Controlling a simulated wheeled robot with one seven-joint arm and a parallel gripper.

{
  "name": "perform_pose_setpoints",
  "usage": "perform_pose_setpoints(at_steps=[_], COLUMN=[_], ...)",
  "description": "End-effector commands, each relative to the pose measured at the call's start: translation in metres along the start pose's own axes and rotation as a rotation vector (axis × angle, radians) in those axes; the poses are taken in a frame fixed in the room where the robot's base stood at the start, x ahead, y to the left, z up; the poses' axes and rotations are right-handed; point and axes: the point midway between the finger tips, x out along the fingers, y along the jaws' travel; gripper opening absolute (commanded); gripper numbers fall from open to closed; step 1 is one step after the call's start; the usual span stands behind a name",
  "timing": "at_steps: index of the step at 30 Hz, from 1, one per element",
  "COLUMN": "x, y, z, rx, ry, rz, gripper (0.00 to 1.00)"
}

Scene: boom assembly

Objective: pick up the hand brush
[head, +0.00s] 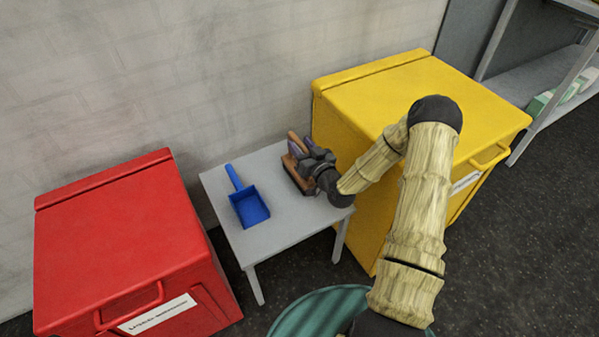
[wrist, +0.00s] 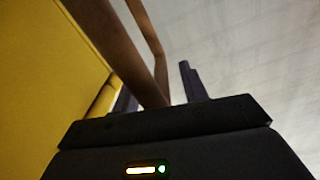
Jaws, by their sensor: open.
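The hand brush (head: 289,161), brown with a darker underside, is at the back right of the small grey table, partly hidden by my gripper. My gripper (head: 303,150) is at the brush, with its purplish fingers over it. In the wrist view, the brown wooden brush (wrist: 128,50) runs up and away from between the two fingers of my gripper (wrist: 158,88). The fingers are apart, one on each side of the wood. I cannot tell whether either finger touches it.
A blue dustpan (head: 249,205) lies on the grey table (head: 285,232), left of the brush. A yellow bin (head: 400,95) stands close on the right and a red bin (head: 125,235) on the left. A wall is behind. A teal round object (head: 315,312) is in front.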

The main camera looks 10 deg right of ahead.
Motion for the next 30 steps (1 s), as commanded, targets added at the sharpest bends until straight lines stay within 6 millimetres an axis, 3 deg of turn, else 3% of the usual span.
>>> perform_pose_setpoints(at_steps=[10,17,30], x=[-0.0005,-0.0005,-0.0007], y=[0.0001,0.0001,0.0001], z=[0.0001,0.0001,0.0007], rx=[0.000,0.000,0.001], ry=[0.000,0.000,-0.002], rz=[0.000,0.000,0.000], gripper=[0.43,0.00,0.00])
